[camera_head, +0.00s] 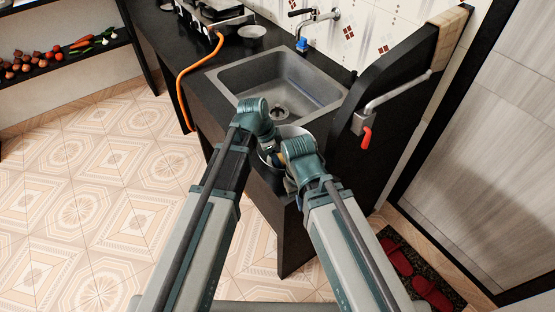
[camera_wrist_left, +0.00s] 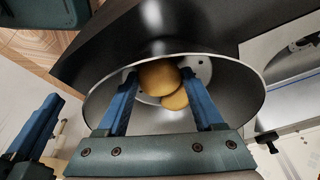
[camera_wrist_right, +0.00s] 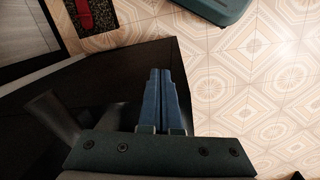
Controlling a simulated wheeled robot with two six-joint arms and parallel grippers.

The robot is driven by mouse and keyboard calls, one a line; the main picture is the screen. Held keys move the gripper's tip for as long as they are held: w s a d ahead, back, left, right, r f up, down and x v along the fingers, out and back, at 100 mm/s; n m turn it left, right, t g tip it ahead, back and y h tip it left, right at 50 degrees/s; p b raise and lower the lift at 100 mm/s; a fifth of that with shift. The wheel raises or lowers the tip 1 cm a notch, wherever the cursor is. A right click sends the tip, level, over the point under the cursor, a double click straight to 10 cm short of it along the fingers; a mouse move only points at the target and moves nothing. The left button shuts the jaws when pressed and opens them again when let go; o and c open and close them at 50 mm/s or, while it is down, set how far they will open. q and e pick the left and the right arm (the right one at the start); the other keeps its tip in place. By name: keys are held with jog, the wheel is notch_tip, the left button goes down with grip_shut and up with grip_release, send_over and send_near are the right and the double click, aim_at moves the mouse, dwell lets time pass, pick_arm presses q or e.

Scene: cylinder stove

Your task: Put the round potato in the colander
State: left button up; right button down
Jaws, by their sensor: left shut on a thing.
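The metal colander (camera_wrist_left: 245,85) sits at the counter's front edge, and part of its pale rim (camera_head: 291,130) shows between my arms in the head view. My left gripper (camera_wrist_left: 160,84) reaches inside it, its blue fingers on either side of a round brown potato (camera_wrist_left: 159,76). It is shut on this potato. A second brown potato (camera_wrist_left: 176,99) lies close against the first in the colander. My right gripper (camera_wrist_right: 167,75) has its blue fingers together with nothing between them, over the dark counter side. In the head view my arms hide most of the colander.
The sink (camera_head: 272,75) lies behind the colander, with a tap at the wall. A small metal bowl (camera_head: 251,32) stands beside the stove (camera_head: 212,12). An orange hose (camera_head: 187,75) hangs at the counter's left. A vegetable shelf (camera_head: 60,58) is far left. A red-handled lever (camera_head: 366,137) is at right.

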pick_arm(q)
jog(key=shift+f, duration=0.1)
jog(key=o, duration=0.9)
jog(key=p+v, duration=1.2)
jog(key=s+n+y, duration=0.1)
jog(key=s+n, duration=0.3)
jog(key=s, duration=0.1)
jog(key=s+a+n+g+y, duration=0.1)
jog(key=s+n+y, duration=0.1)
jog(key=s+n, duration=0.2)
jog(key=s+n+y, duration=0.1)
jog(key=s+n, duration=0.3)
jog(key=s, duration=0.2)
jog(key=shift+a+f+g+y, duration=0.2)
jog(key=shift+f+g+y, duration=0.1)
